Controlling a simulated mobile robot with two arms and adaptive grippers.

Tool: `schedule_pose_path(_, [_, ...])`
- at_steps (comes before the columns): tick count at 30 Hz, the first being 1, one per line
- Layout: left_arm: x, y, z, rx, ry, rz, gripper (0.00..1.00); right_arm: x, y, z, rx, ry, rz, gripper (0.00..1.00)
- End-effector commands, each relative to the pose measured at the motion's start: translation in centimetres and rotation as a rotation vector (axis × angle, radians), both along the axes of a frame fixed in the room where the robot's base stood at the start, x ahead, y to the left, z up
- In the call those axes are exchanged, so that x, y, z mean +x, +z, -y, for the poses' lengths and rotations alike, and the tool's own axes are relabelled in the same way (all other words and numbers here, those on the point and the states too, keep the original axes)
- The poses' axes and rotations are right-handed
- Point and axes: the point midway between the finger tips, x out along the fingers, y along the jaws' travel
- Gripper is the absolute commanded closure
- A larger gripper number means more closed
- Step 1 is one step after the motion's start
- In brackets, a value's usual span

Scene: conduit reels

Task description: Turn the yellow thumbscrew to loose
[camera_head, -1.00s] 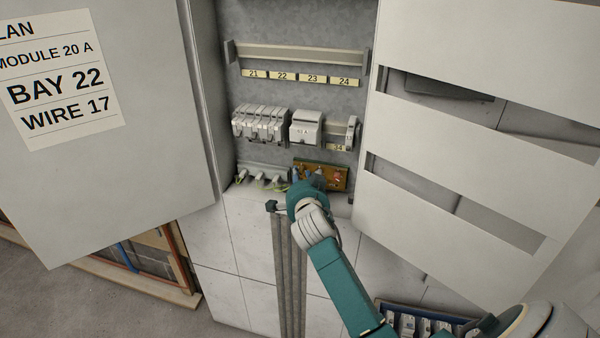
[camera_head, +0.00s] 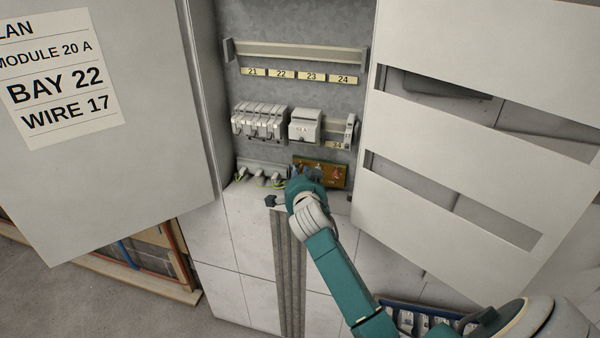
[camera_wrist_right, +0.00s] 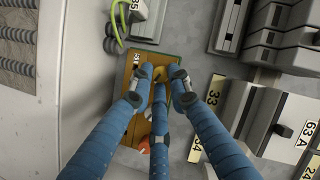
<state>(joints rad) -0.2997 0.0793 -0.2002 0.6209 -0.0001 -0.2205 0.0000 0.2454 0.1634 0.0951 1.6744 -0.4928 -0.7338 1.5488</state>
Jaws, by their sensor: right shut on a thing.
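The yellow thumbscrew (camera_wrist_right: 173,87) shows in the right wrist view as a small yellow patch between my fingertips, mostly hidden by them. It sits on a brown-orange board (camera_head: 334,181), which also shows in the wrist view (camera_wrist_right: 116,122). My right gripper (camera_wrist_right: 161,82) has its blue fingers closed around the thumbscrew. In the head view my right gripper (camera_head: 303,178) reaches the left part of the board, and my wrist hides the thumbscrew there. The thumbscrew's turn position cannot be read. My left gripper is not in view.
White modules (camera_head: 258,121) and a larger module (camera_head: 305,126) sit on the rail above the board. Cable ends (camera_head: 262,176) with green-yellow wires are left of it. Open cabinet doors stand at left (camera_head: 120,170) and right (camera_head: 470,130). A red part (camera_wrist_right: 146,146) is on the board.

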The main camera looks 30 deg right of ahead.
Motion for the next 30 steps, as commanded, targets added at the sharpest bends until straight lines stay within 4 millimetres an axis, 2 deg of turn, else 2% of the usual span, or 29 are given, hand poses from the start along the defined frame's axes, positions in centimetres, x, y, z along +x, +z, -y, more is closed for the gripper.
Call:
schedule_pose_path(15, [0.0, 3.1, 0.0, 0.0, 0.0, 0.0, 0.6, 0.4, 0.8, -0.4, -0.248, 0.001, -0.289, 1.0])
schedule_pose_path(30, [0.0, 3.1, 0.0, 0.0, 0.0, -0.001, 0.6, 0.9, 0.7, -0.7, -0.56, 0.002, -0.649, 1.0])
